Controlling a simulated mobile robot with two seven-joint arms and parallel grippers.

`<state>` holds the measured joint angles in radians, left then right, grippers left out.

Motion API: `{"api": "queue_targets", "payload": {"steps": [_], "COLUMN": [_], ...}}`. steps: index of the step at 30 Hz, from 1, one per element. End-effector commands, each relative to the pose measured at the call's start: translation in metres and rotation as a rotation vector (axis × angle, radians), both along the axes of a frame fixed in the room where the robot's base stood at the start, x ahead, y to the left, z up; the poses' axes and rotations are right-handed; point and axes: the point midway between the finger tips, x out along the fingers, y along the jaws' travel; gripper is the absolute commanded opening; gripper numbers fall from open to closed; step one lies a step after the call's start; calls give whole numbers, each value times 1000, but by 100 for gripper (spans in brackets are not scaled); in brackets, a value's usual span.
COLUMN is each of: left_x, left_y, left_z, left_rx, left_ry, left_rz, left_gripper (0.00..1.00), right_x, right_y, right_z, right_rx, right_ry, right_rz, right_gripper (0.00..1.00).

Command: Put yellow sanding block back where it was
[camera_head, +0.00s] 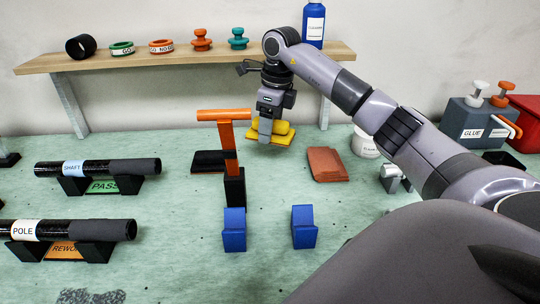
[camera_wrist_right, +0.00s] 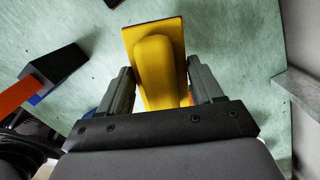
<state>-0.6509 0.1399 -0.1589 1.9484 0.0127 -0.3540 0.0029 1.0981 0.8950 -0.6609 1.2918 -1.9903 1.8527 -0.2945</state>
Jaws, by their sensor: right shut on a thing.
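The yellow sanding block (camera_head: 283,135) has a flat base and a rounded handle. It is in my right gripper (camera_head: 266,132), above the green table, behind and to the right of the orange T-shaped tool. In the right wrist view the block (camera_wrist_right: 158,62) sits between the two fingers of the right gripper (camera_wrist_right: 159,90), which are shut on its handle. I cannot tell its exact height above the table. My left gripper is not in view.
The orange T-shaped tool (camera_head: 227,135) stands close left of the block. A black pad (camera_head: 208,161) lies behind it, and reddish-brown sheets (camera_head: 326,164) lie to the right. Two blue blocks (camera_head: 304,226) stand in front. A wooden shelf (camera_head: 180,57) runs behind.

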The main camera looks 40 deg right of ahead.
Motion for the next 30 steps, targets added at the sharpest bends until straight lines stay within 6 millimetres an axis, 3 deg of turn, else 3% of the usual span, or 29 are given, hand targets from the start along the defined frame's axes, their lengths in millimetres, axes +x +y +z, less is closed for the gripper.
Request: {"api": "queue_targets", "payload": {"steps": [3, 11, 18, 30], "left_x": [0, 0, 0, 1], "left_y": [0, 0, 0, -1], "left_z": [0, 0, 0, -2], "left_rx": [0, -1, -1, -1], "left_ry": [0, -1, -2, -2], "left_rz": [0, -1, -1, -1], "left_gripper": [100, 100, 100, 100], "right_x": [0, 0, 0, 0], "right_y": [0, 0, 0, 0], "right_z": [-26, -46, -80, -88], "right_rx": [0, 0, 0, -1], "right_ry": [1, -1, 1, -1], "right_rz": [0, 0, 1, 1], "right_gripper": [41, 41, 41, 41]}}
